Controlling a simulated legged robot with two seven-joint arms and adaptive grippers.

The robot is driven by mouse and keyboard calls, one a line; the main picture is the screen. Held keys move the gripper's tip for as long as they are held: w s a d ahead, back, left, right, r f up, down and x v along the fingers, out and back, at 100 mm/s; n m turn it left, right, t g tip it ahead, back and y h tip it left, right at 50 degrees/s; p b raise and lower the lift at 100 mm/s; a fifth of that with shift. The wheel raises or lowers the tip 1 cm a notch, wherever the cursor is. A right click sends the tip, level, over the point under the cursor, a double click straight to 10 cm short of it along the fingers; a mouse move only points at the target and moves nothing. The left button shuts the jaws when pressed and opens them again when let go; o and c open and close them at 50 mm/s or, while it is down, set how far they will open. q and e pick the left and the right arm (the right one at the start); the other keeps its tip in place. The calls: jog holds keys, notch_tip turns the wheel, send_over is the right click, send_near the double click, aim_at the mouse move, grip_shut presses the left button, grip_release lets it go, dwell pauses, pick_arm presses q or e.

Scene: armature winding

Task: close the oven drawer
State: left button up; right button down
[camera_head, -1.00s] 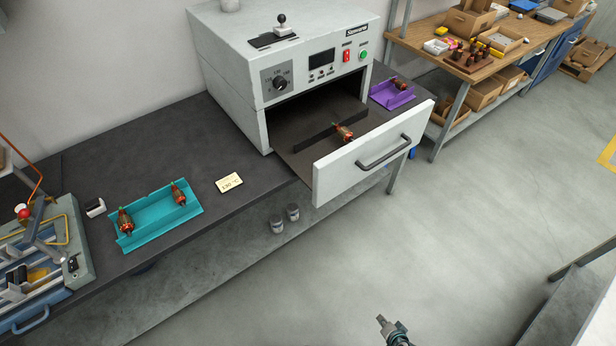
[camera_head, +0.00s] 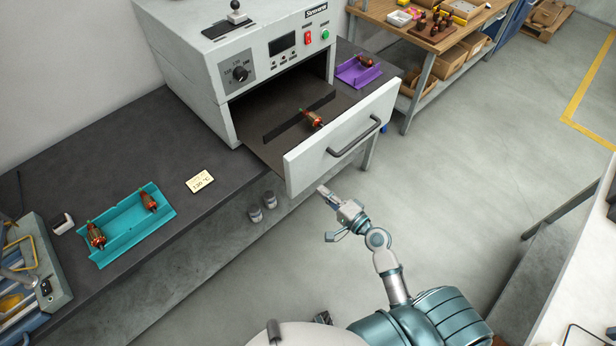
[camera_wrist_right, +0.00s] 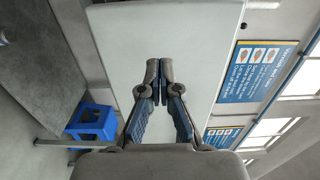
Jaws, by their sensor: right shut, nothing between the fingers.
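The oven (camera_head: 250,75) is a white box on the dark bench, with a dial, a display and buttons. Its drawer is pulled out, and the white drawer front (camera_head: 310,165) with a dark bar handle (camera_head: 355,138) faces me. A copper armature (camera_head: 312,118) lies on the drawer's dark floor beside a low divider. My right gripper (camera_head: 322,190) is shut and empty, close to the lower edge of the drawer front; I cannot tell if it touches. In the right wrist view its fingertips (camera_wrist_right: 159,82) are together before the pale drawer front (camera_wrist_right: 190,40). My left gripper is not identifiable.
A turquoise tray (camera_head: 130,238) with two armatures and a temperature card (camera_head: 199,181) sit on the bench. A purple tray (camera_head: 362,74) with one armature is right of the oven. Open floor lies to the right.

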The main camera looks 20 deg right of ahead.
aim_at(303, 175)
jog(key=p+x, duration=0.1)
jog(key=x, duration=0.5)
jog(key=shift+w+d, duration=0.1)
jog(key=shift+w, duration=0.1)
pick_arm(q)
jog(key=shift+w+d+r, duration=0.15)
jog(key=shift+d+r, duration=0.05)
jog(key=shift+r, duration=0.55)
pick_arm(e)
jog(key=shift+w+f, duration=0.1)
jog(key=shift+w, duration=0.1)
